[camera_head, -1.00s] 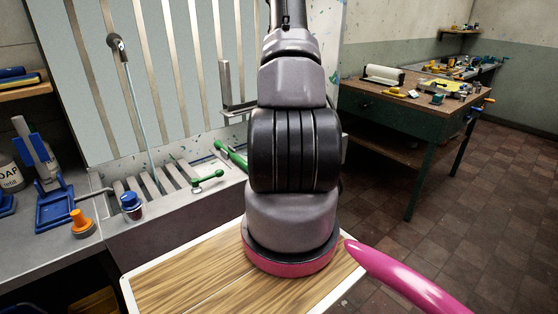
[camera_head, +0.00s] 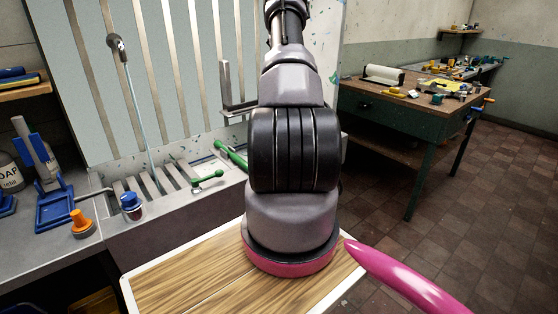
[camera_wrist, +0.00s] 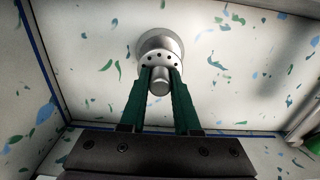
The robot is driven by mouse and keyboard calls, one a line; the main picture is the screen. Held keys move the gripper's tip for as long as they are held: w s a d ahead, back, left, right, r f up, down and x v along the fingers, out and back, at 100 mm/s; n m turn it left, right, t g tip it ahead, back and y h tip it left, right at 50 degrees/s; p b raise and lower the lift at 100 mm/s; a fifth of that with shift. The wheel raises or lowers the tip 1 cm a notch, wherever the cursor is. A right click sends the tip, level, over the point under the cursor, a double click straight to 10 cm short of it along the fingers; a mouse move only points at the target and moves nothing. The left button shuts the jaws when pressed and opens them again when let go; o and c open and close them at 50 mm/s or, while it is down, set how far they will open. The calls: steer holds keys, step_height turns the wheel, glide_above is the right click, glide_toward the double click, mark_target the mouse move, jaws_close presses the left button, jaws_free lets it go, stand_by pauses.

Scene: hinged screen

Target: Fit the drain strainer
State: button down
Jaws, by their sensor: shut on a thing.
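The drain strainer (camera_wrist: 161,60) is a round metal piece with small holes and a stubby knob (camera_wrist: 159,84) facing the camera. In the wrist view my gripper (camera_wrist: 160,74) has its green fingers closed around the knob. The metal drain ring (camera_wrist: 158,41) lies in the speckled white surface directly behind the strainer. The strainer overlaps the ring's lower middle; I cannot tell whether it is seated or held just off it. In the head view my arm hides the gripper, strainer and drain.
The sink trough (camera_head: 150,227) holds slats and green-handled tools (camera_head: 208,180). A blue-capped jar (camera_head: 132,206) and an orange-topped piece (camera_head: 82,224) stand at left. Something green (camera_wrist: 311,138) shows at the wrist view's right edge. A green workbench (camera_head: 410,130) stands at right.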

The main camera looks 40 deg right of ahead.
steer(key=shift+f, duration=0.1)
stand_by(0.5)
steer(key=shift+f, duration=1.5)
steer(key=shift+f, duration=0.45)
steer(key=shift+f, duration=0.75)
steer(key=c, duration=0.6)
jaws_free()
steer(key=shift+o, duration=0.2)
step_height(320, 180, up, 11)
steer(key=shift+f, duration=0.1)
